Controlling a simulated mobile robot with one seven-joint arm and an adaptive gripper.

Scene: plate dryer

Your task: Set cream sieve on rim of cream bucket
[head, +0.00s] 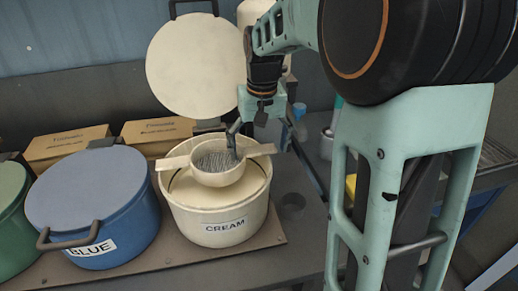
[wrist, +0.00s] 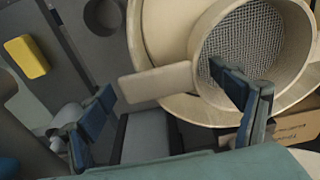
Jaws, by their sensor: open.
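The cream sieve (head: 218,176) is upright over the open cream bucket (head: 195,220), labelled CREAM. Its two flat handles reach out left and right across the bucket's rim. In the wrist view the sieve (wrist: 283,62) shows its wire mesh, and one handle (wrist: 155,84) crosses the bucket rim (wrist: 137,45). Whether both handles touch the rim is hard to tell. My gripper (head: 266,148) is open. In the wrist view my gripper (wrist: 165,86) has one finger over the sieve's bowl and the other apart from it, with the handle between them. I cannot tell whether the finger touches the bowl.
A lidded blue bucket (head: 97,215) stands left of the cream one, with a green bucket (head: 12,220) beyond. A large cream lid (head: 190,68) stands behind. Cardboard boxes (head: 66,147) line the back. A yellow block (wrist: 27,56) lies in the wrist view.

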